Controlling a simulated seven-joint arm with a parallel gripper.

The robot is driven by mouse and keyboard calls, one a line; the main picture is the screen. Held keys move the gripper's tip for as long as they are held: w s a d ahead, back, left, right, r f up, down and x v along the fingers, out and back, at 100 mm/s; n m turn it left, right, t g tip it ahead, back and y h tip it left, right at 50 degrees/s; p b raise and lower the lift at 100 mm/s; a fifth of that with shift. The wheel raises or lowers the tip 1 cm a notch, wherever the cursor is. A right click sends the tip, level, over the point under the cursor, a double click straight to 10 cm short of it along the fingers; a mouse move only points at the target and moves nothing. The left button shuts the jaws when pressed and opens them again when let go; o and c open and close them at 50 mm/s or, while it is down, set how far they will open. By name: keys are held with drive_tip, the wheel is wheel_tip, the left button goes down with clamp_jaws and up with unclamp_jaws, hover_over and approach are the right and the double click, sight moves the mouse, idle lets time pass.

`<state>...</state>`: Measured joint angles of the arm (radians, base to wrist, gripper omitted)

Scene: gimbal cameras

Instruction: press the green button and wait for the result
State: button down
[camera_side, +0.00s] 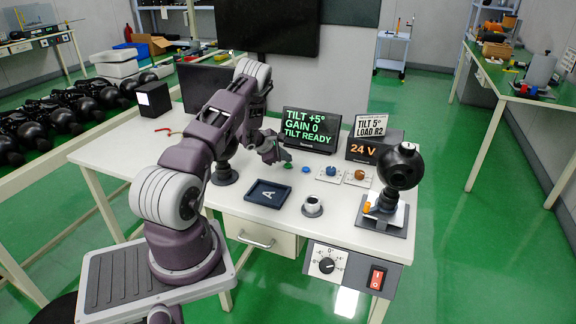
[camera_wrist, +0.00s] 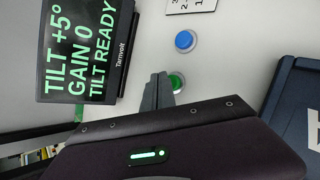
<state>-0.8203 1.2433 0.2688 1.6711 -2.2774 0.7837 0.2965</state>
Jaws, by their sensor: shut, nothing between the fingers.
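The green button (camera_wrist: 177,82) sits on the white bench beside my gripper's fingertips (camera_wrist: 158,90) in the wrist view, partly hidden by them. In the side view the green button (camera_side: 288,165) shows just below my gripper (camera_side: 283,158). My gripper is shut with nothing between its fingers. I cannot tell whether the fingertips touch the button. The screen (camera_side: 309,130) reads "TILT +5°", "GAIN 0" and "TILT READY"; it also shows in the wrist view (camera_wrist: 85,50).
A blue button (camera_wrist: 185,41) lies near the green one. A dark tray marked A (camera_side: 268,193), a small round cup (camera_side: 312,206) and a black ball device (camera_side: 401,167) stand on the bench. A 24 V display (camera_side: 363,150) and a knob panel (camera_side: 326,264) are at the right.

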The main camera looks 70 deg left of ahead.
sight(286, 165)
drive_tip(key=shift+f, duration=0.5)
idle(0.6)
idle(0.3)
drive_tip(key=shift+r, duration=0.8)
drive_tip(key=shift+r, duration=2.5)
